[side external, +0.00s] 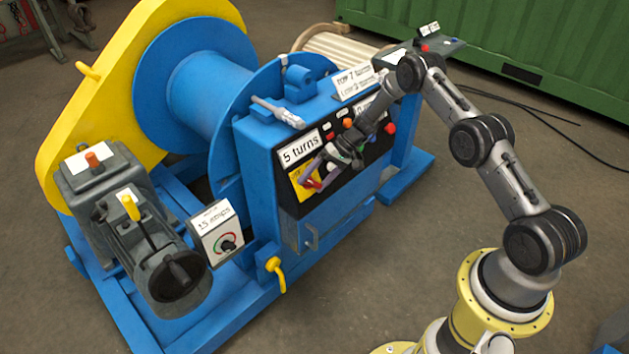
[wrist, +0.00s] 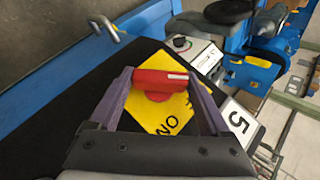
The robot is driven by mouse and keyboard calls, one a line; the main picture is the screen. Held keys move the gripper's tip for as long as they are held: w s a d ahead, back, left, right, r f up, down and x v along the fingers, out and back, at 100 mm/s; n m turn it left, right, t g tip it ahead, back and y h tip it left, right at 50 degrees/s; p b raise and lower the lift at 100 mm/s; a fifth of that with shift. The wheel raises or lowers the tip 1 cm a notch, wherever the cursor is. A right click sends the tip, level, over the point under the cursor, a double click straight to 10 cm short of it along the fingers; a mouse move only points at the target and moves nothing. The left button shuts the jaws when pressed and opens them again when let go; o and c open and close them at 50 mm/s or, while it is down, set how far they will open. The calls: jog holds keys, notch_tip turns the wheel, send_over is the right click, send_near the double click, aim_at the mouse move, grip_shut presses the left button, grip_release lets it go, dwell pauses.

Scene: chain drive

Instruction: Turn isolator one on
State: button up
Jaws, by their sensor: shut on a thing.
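The isolator is a red rotary handle (wrist: 152,79) on a yellow plate (wrist: 150,112), set in the black control panel (wrist: 60,125). I cannot read an isolator number. In the wrist view the handle lies crosswise between the purple fingers of my gripper (wrist: 160,76), with a white mark near its right end. My gripper is shut on the handle's two ends. Lettering that looks like "ON" shows on the plate, partly hidden. In the side external view my gripper (side external: 314,176) reaches the panel's lower left, where the yellow plate (side external: 297,186) is partly covered.
A "5 turns" sign (side external: 300,149) sits just above the plate. An orange button (side external: 347,123) and a red button (side external: 390,128) are farther right on the panel. A "15 amps" dial box (side external: 216,233) stands left, and a yellow-handled lever (side external: 276,272) hangs below.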

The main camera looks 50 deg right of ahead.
jog(key=m+t+y, duration=0.2)
jog(key=shift+s+d+f+y, duration=0.15)
jog(key=shift+f+y, duration=0.1)
jog(key=shift+y, duration=0.15)
jog(key=m+t+y, duration=0.2)
jog(key=m+t, duration=0.1)
jog(key=shift+f+m, duration=0.15)
jog(key=shift+m, duration=0.25)
jog(key=m+t, duration=0.2)
jog(key=m+t+y, duration=0.1)
jog(key=m+t, duration=0.1)
jog(key=shift+s+f, duration=0.15)
jog(key=shift+a+m+t+h, duration=0.2)
jog(key=shift+m+t+h, duration=0.3)
jog(key=shift+m+t, duration=1.8)
jog(key=shift+m, duration=0.5)
jog(key=o, duration=1.2)
jog(key=shift+d, duration=0.1)
